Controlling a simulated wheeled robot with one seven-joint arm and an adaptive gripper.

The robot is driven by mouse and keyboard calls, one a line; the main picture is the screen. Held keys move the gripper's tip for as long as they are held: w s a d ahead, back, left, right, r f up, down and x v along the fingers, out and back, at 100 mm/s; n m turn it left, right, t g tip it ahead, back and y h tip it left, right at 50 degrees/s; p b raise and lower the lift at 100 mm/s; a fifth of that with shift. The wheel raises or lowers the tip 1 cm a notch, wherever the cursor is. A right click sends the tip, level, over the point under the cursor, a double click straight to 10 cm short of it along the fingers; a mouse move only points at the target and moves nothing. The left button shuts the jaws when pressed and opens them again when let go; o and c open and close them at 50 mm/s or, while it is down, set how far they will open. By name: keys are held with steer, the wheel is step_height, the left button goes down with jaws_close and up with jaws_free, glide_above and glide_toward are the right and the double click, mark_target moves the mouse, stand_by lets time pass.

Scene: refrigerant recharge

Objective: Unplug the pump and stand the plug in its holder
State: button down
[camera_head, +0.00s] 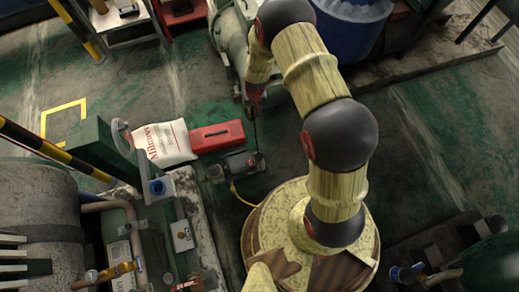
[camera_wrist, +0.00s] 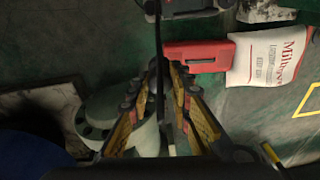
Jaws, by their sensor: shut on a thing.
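My gripper (camera_wrist: 160,68) is shut around a thin dark thing, which looks like the plug end of a black cord (camera_wrist: 158,30). The fingers hide most of what they hold. In the head view my gripper (camera_head: 254,98) is above the floor, and the cord (camera_head: 255,130) hangs down from it towards a small dark machine, probably the pump (camera_head: 240,164). Part of that machine shows at the top of the wrist view (camera_wrist: 185,7). A yellow line (camera_head: 240,195) leaves it towards my base. I cannot make out the plug's holder or a socket in either view.
A red box (camera_head: 217,136) and a white printed sack (camera_head: 165,143) lie beside the machine. A large grey-green machine (camera_head: 232,38) stands behind my gripper, with a blue drum (camera_head: 350,35) to its right. Piped equipment (camera_head: 150,230) fills the lower left. Open floor lies at right.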

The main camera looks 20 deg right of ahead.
steer(key=shift+m+h, duration=0.3)
steer(key=shift+m, duration=0.3)
steer(key=shift+s+d+f+b, duration=0.15)
steer(key=shift+s+f+b, duration=1)
steer(key=shift+f, duration=4.65)
steer(key=shift+s+d+f+b, duration=0.2)
steer(key=shift+s+f+b, duration=0.9)
steer(key=shift+f, duration=4.75)
steer(key=shift+s+d+f+b, duration=0.15)
steer(key=shift+s+f+b, duration=0.95)
steer(key=shift+f, duration=4.7)
steer(key=shift+w+f+b, duration=0.2)
steer(key=shift+f, duration=0.6)
steer(key=shift+w+f+b, duration=0.15)
steer(key=shift+f+b, duration=0.05)
steer(key=shift+f, duration=0.55)
steer(key=c, duration=1.5)
jaws_free()
steer(key=shift+c, duration=0.2)
step_height(320, 180, up, 12)
steer(key=s, duration=0.1)
steer(key=shift+s, duration=0.25)
